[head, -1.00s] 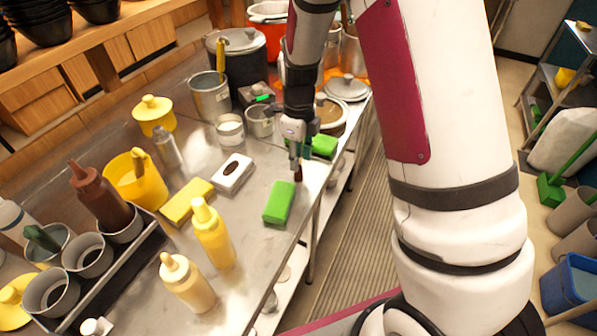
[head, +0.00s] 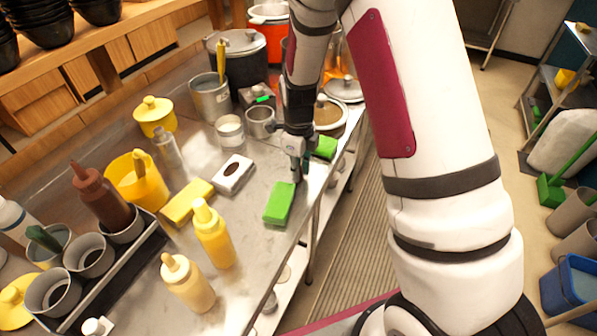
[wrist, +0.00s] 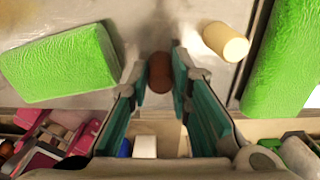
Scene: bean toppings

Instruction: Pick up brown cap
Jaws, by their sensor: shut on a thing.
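The brown cap (wrist: 160,72) is a small round reddish-brown piece in the wrist view, near the edge of the steel counter. My gripper (wrist: 159,80) has its two teal-padded fingers on either side of the cap, shut on it. In the head view my gripper (head: 298,172) points down at the counter's front edge, just behind the nearer green sponge. The cap is mostly hidden by the fingers in that view. I cannot tell whether it still touches the counter.
Green sponges (wrist: 60,64) (wrist: 285,60) flank the gripper, and a small cream cylinder (wrist: 226,41) is close on the right in the wrist view. Yellow bottles (head: 213,235), a white box (head: 232,175) and metal pots (head: 210,97) stand farther left. The floor lies past the edge.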

